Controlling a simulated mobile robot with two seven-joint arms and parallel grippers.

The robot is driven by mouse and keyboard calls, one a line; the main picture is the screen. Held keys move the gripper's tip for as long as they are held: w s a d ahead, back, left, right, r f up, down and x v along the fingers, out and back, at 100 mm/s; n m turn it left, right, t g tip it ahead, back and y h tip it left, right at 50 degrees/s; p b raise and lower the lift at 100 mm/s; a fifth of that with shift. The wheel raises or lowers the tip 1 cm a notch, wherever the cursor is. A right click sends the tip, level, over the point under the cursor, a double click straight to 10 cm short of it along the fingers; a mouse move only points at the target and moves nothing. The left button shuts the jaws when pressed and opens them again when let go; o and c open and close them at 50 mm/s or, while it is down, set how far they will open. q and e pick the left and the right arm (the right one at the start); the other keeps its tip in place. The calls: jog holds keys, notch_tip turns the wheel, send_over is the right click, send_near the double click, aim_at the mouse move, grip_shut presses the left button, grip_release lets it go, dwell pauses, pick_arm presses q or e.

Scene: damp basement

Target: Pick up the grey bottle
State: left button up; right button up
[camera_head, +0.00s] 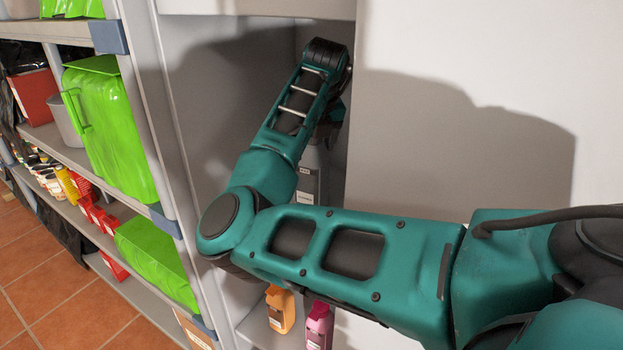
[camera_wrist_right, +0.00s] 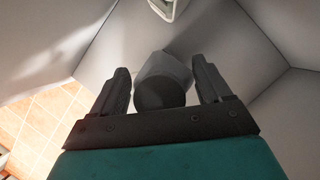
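The grey bottle (camera_head: 310,175) stands inside the white cabinet in the head view, mostly hidden behind my right arm; part of its grey side and a pale label show. My right gripper (camera_head: 329,125) is at its upper part, largely hidden by my wrist. In the right wrist view, the grey bottle (camera_wrist_right: 168,67) with its dark round cap lies between the two black fingers of my right gripper (camera_wrist_right: 162,82). The fingers are apart, one on each side, with a narrow gap showing beside the cap. My left gripper is not in view.
An orange bottle (camera_head: 280,308) and a pink bottle (camera_head: 319,325) stand lower in the cabinet. Cabinet walls close in on both sides of my forearm. At left, a shelf rack (camera_head: 150,100) holds bright green containers (camera_head: 110,125).

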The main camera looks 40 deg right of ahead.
grip_shut()
dwell(0.5)
dwell(0.3)
